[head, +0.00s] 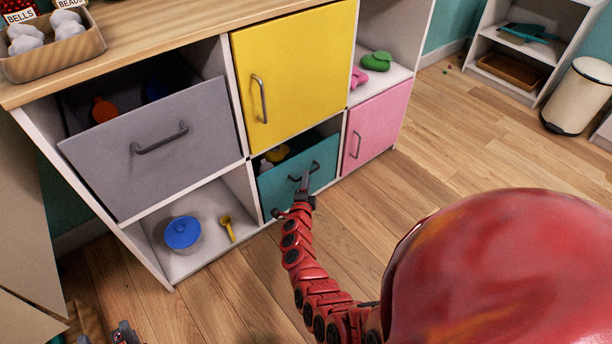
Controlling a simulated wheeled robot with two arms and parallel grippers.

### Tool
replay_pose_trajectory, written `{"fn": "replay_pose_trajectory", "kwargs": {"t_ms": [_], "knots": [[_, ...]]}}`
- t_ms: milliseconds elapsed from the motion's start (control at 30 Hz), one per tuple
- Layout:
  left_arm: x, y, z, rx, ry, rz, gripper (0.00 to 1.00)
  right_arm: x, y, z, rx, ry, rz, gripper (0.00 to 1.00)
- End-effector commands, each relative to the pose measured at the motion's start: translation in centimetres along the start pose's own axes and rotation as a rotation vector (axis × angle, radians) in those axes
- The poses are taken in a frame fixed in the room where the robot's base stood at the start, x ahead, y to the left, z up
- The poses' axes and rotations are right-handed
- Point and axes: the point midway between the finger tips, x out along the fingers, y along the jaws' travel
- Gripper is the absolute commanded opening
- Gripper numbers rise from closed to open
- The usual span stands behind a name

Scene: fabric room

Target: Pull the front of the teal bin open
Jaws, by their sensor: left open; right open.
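The teal bin (285,189) sits in the lower middle compartment of the cabinet. Its front is tilted outward at the top, so a gap shows above it with a yellow thing (278,154) inside. A dark bar handle (303,172) is on its front. My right gripper (296,196) is open at the bin front, just below and overlapping the handle in the picture; I cannot tell if it touches. My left gripper (104,336) is open low at the bottom left edge, partly cut off, well away from the bin.
The grey bin front (155,148) above left is tilted open. The yellow door (291,75) and pink door (376,127) are shut. A blue-lidded pot (183,233) and yellow spoon (227,228) sit in the lower left compartment. Wooden floor (460,145) at right is clear.

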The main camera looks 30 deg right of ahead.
Motion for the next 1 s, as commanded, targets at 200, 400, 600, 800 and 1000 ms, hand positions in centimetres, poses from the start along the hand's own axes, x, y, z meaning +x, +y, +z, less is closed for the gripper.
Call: {"fn": "replay_pose_trajectory", "kwargs": {"t_ms": [200, 400, 600, 800, 1000], "knots": [[-0.7, 0.5, 0.2, -0.007, 0.0, 0.017, 0.5, 1.6, 0.3, -0.3, -0.001, 0.002, 0.0, 0.44], [-0.7, 0.6, 0.2, -0.008, -0.001, 0.02, 0.5, 1.7, 0.2, -0.4, -0.001, 0.002, 0.001, 0.44], [-0.7, 0.6, 0.2, -0.008, -0.001, 0.02, 0.5, 1.7, 0.2, -0.4, 0.0, 0.002, 0.001, 0.31], [-0.7, 0.6, 0.2, -0.008, -0.001, 0.02, 0.5, 1.7, 0.2, -0.4, 0.0, 0.002, 0.0, 0.0], [-0.7, 0.6, 0.2, -0.008, -0.001, 0.02, 0.5, 1.7, 0.2, -0.4, 0.0, 0.002, 0.0, 0.0]]}}
